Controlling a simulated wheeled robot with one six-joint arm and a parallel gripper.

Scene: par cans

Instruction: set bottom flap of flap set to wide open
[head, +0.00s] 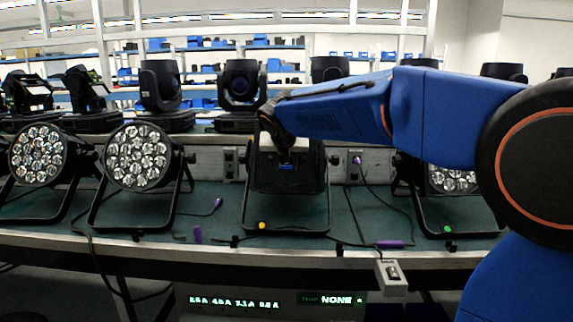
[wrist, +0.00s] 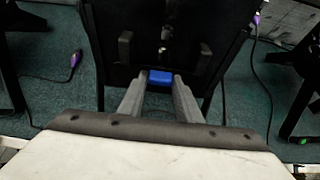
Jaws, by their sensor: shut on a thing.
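The flap set (head: 262,178) is on the middle par can, whose black stand has an orange dot at its foot. Its dark panels hide the lamp face. In the wrist view a black flap panel (wrist: 130,25) fills the upper middle, with a small blue tab (wrist: 159,76) at its lower edge. My gripper (wrist: 160,80) has its two grey fingers closed on either side of this blue tab. In the head view my gripper (head: 286,157) reaches down in front of the can, and the blue tab shows just below it. I cannot tell the bottom flap's exact angle.
Par cans with bare lens faces stand at the left (head: 138,157) and far left (head: 38,155); another (head: 452,181) is at the right, partly behind my arm. Moving heads (head: 241,85) line the back shelf. Purple-ended cables (head: 390,244) lie on the green bench top.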

